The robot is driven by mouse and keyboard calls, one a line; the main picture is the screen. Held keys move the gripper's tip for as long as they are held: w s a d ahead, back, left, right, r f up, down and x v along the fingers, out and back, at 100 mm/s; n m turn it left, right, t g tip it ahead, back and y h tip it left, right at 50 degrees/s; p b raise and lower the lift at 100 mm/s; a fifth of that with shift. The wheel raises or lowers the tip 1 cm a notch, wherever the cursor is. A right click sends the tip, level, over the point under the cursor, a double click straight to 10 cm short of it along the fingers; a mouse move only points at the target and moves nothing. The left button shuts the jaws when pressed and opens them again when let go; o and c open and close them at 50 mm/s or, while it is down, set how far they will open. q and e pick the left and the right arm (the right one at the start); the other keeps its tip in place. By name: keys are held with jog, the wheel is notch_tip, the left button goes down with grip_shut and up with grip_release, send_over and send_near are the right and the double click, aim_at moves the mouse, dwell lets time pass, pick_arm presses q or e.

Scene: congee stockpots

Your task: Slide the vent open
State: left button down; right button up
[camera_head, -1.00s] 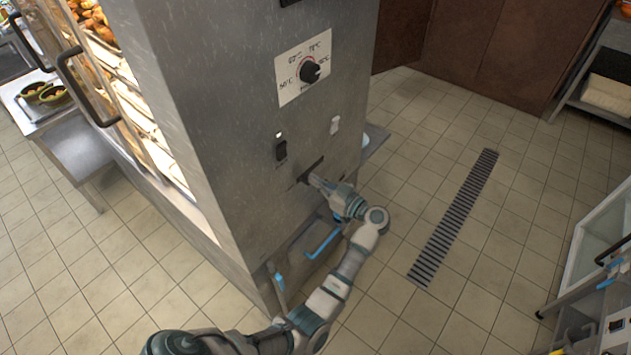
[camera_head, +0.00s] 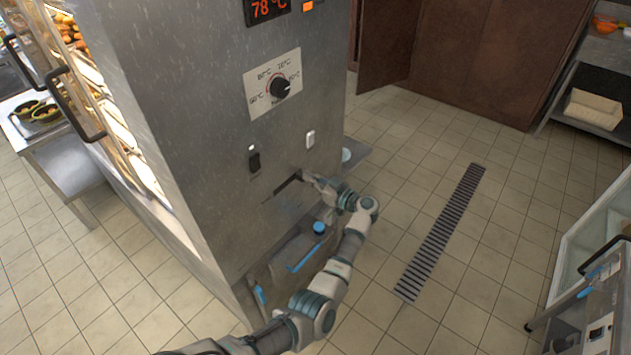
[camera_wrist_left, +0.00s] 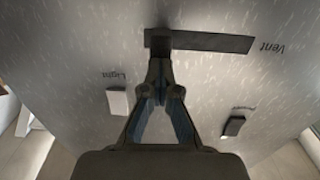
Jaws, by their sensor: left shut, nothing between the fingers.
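The vent slot (camera_head: 286,186) is a dark slit low on the steel cabinet face. In the left wrist view it is a dark strip (camera_wrist_left: 215,42) beside the printed word "Vent". A small darker tab (camera_wrist_left: 158,37) is at the strip's left end there. My left gripper (camera_head: 306,176) is shut, with its fingertips at the slot's right end in the head view. In the left wrist view the gripper (camera_wrist_left: 160,68) reaches up to the tab and seems to touch it; the exact contact is hidden. My right gripper is not in view.
Above the slot are a black rocker switch (camera_head: 254,162), a white light switch (camera_head: 310,139) and a temperature dial (camera_head: 280,88). Below it, a blue-handled part (camera_head: 305,258) lies close to my arm. The tiled floor right of the cabinet is open, with a drain grate (camera_head: 440,232).

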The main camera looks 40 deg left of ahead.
pick_arm(q)
jog(key=c, duration=1.9)
grip_release()
jog(key=shift+a+r, duration=0.15)
jog(key=shift+a, duration=0.65)
jog(key=o, duration=0.4)
jog(key=shift+w, duration=0.1)
jog(key=o, duration=0.4)
jog(key=shift+w+a+f, duration=0.15)
jog(key=shift+w+f, duration=0.05)
jog(key=shift+f, duration=0.05)
jog(key=shift+o, duration=0.5)
jog(key=shift+a+f, duration=0.2)
jog(key=shift+a, duration=0.15)
jog(key=shift+a+f, duration=0.4)
jog(key=shift+a, duration=0.4)
jog(key=shift+d+r, duration=0.1)
jog(key=shift+d, duration=0.5)
jog(key=d, duration=0.1)
send_near(301, 172)
jog(key=shift+d+f, duration=0.15)
jog(key=shift+d, duration=0.85)
jog(key=shift+d+f, duration=0.1)
jog(key=shift+d, duration=0.9)
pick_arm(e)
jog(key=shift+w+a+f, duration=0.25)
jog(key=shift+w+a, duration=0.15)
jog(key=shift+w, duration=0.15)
